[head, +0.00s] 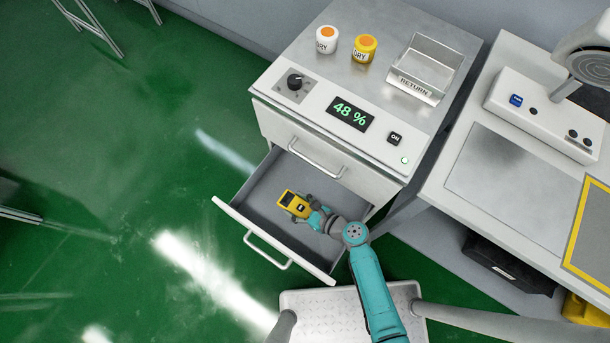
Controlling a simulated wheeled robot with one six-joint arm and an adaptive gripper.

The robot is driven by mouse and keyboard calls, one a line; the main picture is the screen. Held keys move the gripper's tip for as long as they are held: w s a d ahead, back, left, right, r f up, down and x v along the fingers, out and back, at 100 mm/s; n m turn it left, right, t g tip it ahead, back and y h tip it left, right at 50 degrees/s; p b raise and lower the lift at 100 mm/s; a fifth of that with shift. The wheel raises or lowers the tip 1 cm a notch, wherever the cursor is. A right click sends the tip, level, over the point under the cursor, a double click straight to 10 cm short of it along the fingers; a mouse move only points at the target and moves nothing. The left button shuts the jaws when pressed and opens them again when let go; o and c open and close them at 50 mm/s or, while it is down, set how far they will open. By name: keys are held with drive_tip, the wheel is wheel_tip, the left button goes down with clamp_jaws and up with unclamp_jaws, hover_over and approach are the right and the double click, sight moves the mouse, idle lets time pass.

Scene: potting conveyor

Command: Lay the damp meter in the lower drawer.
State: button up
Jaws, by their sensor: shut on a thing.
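The damp meter (291,203) is a small yellow block with a dark screen. My gripper (302,209) is shut on it. The lower drawer (262,187) is pulled out from the cabinet, and its grey inside looks empty. The meter and my gripper are over the drawer's open inside, near its middle. I cannot tell from this view whether the meter touches the drawer floor. My gripper's fingers are partly hidden by the meter and the wrist.
The closed upper drawer (310,148) is above the open one. The cabinet top (385,30) holds a white jar (326,40), a yellow jar (364,49) and a RETURN tray (418,92). A bench (460,215) stands at the right.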

wheel_tip(320, 180, down, 9)
drive_tip(key=shift+r, duration=0.1)
drive_tip(key=shift+f, duration=0.3)
drive_tip(key=shift+f, duration=0.35)
drive_tip(key=shift+s+f, duration=0.25)
drive_tip(key=shift+f, duration=0.05)
drive_tip(key=o, duration=1.2)
drive_tip(key=shift+s+f, duration=0.1)
drive_tip(key=shift+r, duration=0.55)
drive_tip(key=shift+w+r+v, duration=0.15)
drive_tip(key=shift+v, duration=1.7)
drive_tip(key=shift+w+r+v, duration=0.15)
drive_tip(key=shift+v, duration=1.65)
